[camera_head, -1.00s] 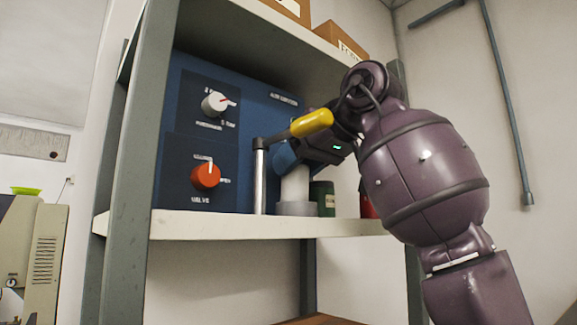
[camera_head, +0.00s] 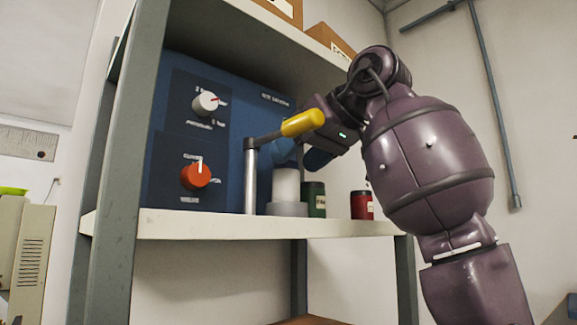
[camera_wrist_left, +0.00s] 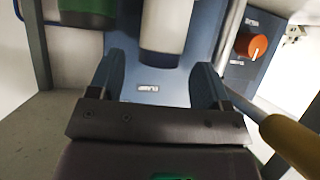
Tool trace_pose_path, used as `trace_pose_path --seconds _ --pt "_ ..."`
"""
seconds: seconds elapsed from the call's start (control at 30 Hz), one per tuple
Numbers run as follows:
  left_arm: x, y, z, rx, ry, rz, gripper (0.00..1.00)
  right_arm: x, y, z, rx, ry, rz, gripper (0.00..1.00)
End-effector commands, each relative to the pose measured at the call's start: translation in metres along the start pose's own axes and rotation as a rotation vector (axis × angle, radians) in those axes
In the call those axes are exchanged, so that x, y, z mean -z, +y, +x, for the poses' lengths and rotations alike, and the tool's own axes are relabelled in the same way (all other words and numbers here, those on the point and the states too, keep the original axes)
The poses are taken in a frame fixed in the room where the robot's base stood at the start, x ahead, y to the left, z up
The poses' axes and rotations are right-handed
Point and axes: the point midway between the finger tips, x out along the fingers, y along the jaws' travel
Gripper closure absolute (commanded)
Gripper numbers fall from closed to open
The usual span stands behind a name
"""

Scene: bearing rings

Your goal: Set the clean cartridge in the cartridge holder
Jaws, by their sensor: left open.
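The white cartridge (camera_head: 286,186) stands upright in the grey ring-shaped cartridge holder (camera_head: 287,209) on the shelf. My left gripper (camera_head: 300,158) is open just above the cartridge, its two blue fingers spread apart. In the left wrist view the end of the cartridge (camera_wrist_left: 166,30) lies ahead of the gap between the fingers of the left gripper (camera_wrist_left: 158,72), with clear space on both sides. The wrist view does not show the holder clearly. My right gripper is not in view.
A post with a yellow handle (camera_head: 302,123) stands left of the cartridge, its handle close to my gripper. A green can (camera_head: 314,201) and a red can (camera_head: 362,205) stand to the right. A blue panel (camera_head: 228,150) with knobs is behind. The upper shelf (camera_head: 265,35) overhangs.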

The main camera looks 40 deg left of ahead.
Motion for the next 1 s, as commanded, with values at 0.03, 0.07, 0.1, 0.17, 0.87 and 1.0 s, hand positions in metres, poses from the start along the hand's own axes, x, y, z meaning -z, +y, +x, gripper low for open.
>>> trace_pose_path --seconds 0.03,0.07,0.1,0.17,0.87,1.0 --pt "0.001 0.000 -0.011 -0.003 0.003 0.000 0.29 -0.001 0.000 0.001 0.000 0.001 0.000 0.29" --pt "0.001 0.000 -0.017 -0.004 0.003 0.000 0.29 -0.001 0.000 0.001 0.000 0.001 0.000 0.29" --pt "0.000 0.000 -0.025 -0.003 0.003 0.000 0.29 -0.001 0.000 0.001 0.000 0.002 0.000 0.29" --pt "0.001 0.000 -0.037 -0.002 0.003 0.000 0.29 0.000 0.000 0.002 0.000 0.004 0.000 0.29" --pt "0.000 0.000 -0.088 -0.001 0.000 -0.001 0.29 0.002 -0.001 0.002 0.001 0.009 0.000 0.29" --pt "0.000 0.000 -0.088 -0.001 0.000 -0.001 0.29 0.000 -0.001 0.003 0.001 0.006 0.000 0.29"
